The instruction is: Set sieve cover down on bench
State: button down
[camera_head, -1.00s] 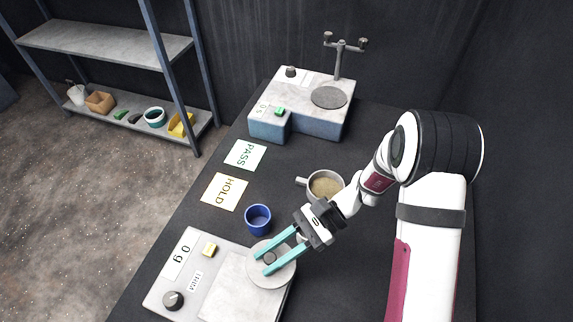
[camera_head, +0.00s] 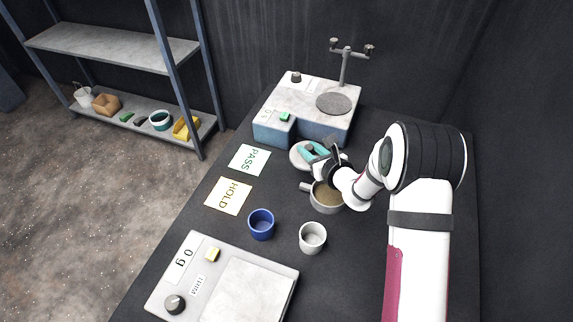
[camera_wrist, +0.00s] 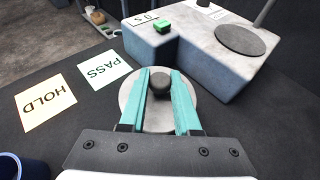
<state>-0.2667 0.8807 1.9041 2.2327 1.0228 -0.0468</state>
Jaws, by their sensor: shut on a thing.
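The sieve cover (camera_head: 298,155) is a round light-grey disc with a dark knob. It also shows in the wrist view (camera_wrist: 157,118), where its dark knob (camera_wrist: 160,82) sits between the teal fingers. My gripper (camera_head: 313,152) is shut on the knob, with the cover level in front of the shaker machine and beside the PASS card. In the wrist view my gripper (camera_wrist: 160,85) points toward the machine. The dark bench (camera_head: 265,198) lies under the cover; I cannot tell whether they touch.
The vibrating machine (camera_head: 305,108) stands just behind the cover. A pan of brown grains (camera_head: 327,196) is close under my wrist. A blue cup (camera_head: 261,224), a white cup (camera_head: 312,238) and a scale (camera_head: 222,280) stand nearer. PASS (camera_head: 249,158) and HOLD (camera_head: 228,196) cards lie left.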

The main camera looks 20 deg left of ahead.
aim_at(292, 157)
jog(key=a+f, duration=0.1)
jog(key=a, duration=0.1)
jog(key=a+f, duration=0.1)
jog(key=a, duration=0.1)
jog(key=a+f, duration=0.1)
jog(key=a, duration=0.1)
jog(key=shift+f, duration=0.3)
jog(key=f, duration=0.4)
jog(key=shift+a+f, duration=0.1)
jog(key=shift+a, duration=0.1)
jog(key=shift+f, duration=0.1)
jog(key=c, duration=0.6)
grip_release()
